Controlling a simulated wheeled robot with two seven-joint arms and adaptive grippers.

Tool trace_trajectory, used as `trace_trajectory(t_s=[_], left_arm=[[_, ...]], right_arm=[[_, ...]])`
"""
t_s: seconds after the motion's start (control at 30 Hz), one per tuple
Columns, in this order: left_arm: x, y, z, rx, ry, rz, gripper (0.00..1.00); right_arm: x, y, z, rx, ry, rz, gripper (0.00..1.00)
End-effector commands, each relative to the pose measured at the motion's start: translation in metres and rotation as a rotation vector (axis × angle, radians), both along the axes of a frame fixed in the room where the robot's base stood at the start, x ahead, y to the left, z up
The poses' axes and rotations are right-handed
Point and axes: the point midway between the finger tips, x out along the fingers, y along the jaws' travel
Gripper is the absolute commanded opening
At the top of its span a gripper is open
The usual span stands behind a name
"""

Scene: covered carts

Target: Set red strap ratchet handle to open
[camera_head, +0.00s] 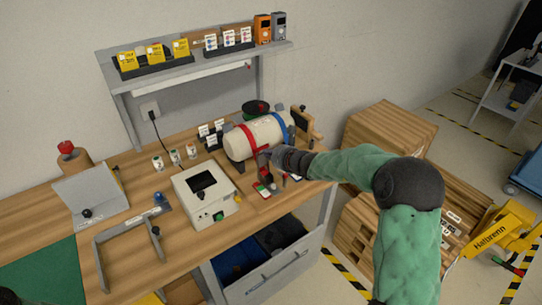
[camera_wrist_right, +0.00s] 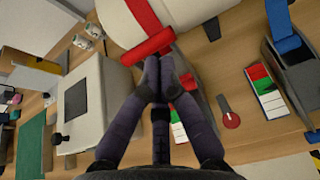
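A cream cylinder (camera_head: 258,137) lies on the workbench with a red strap (camera_head: 247,136) and a blue strap (camera_head: 289,127) around it. The red strap's ratchet handle (camera_wrist_right: 148,47) is a red bar low on the cylinder's near side in the right wrist view. My right gripper (camera_wrist_right: 158,78) has its two dark fingers brought together just below this handle. The fingertips are at or very near its lower edge; I cannot tell if they touch. Nothing shows between them. In the head view the right gripper (camera_head: 268,156) partly hides the handle area.
A white box device (camera_head: 205,193) stands left of the gripper. A red lever (camera_wrist_right: 188,80) on a grey block is close to the right finger. An open drawer (camera_head: 270,260) sits below.

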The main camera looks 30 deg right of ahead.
Motion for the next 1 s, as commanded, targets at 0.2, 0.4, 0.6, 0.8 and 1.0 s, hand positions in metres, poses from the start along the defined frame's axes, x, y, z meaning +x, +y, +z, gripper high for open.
trace_trajectory(t_s=[0.2,0.4,0.6,0.8,1.0], left_arm=[[0.0,0.0,0.001,0.0,0.0,0.0,0.4],[0.0,0.0,0.02,0.0,0.0,0.0,0.4],[0.0,0.0,0.039,0.0,0.0,0.0,0.4],[0.0,0.0,0.036,0.0,0.0,0.0,0.4],[0.0,0.0,0.036,0.0,0.0,0.0,0.4]], right_arm=[[0.0,0.0,0.0,0.0,0.002,0.0,0.0],[0.005,0.001,0.005,-0.002,0.038,0.003,0.0],[0.011,0.001,0.006,-0.006,0.084,0.001,0.0],[0.022,0.002,0.002,-0.007,0.094,0.0,0.0],[0.022,0.002,0.002,-0.007,0.095,0.0,0.0]])
